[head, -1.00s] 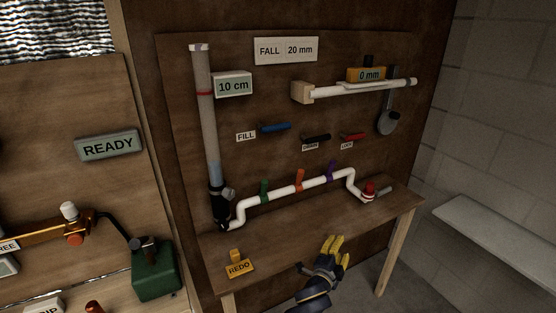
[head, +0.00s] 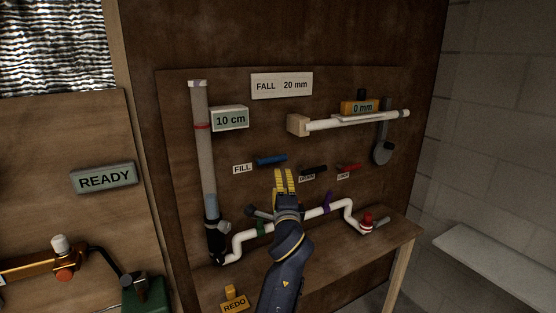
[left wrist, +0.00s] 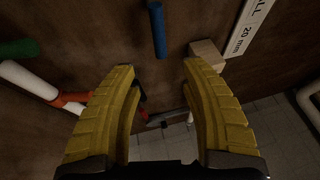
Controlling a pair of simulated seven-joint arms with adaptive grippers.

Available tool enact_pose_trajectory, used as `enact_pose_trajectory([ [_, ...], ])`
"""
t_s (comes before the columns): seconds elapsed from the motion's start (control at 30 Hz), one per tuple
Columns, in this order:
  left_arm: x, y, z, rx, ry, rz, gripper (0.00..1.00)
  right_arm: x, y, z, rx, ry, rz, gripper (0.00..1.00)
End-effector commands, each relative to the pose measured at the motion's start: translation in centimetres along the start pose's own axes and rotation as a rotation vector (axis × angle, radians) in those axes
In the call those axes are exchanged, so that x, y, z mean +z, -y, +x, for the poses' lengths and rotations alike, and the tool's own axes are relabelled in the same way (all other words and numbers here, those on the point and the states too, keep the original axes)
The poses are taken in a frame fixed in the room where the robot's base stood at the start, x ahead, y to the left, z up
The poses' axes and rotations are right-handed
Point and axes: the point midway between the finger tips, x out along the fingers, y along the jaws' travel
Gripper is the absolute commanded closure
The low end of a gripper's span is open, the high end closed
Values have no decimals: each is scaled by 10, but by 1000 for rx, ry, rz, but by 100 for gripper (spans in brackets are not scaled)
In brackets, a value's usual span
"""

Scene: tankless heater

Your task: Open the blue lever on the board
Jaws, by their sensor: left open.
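The blue lever (head: 271,160) sticks out of the brown board (head: 240,200), beside the FILL label (head: 243,169). It also shows in the left wrist view (left wrist: 157,28), at the top, ahead of the gap between the fingers. My left gripper (head: 285,174) has yellow fingers and is open and empty. In the head view its fingertips are just below and right of the blue lever, apart from it. The left wrist view (left wrist: 158,85) shows the two fingers spread. My right gripper is not in view.
A black lever (head: 314,170) and a red lever (head: 349,167) lie right of my fingers. A white pipe (head: 334,207) with coloured clips runs below, partly behind my arm. A clear upright tube (head: 202,150) stands left. A yellow REDO block (head: 234,303) is below.

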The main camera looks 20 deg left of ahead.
Motion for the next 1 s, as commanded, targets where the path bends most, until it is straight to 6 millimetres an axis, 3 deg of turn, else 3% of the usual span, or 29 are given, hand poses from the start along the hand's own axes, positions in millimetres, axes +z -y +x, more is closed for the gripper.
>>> enact_pose_trajectory([
  [0.6,-1,0,109,0,-2,0,55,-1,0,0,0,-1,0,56],
  [1.0,-1,0,139,0,-2,-1,55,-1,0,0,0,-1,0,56],
])
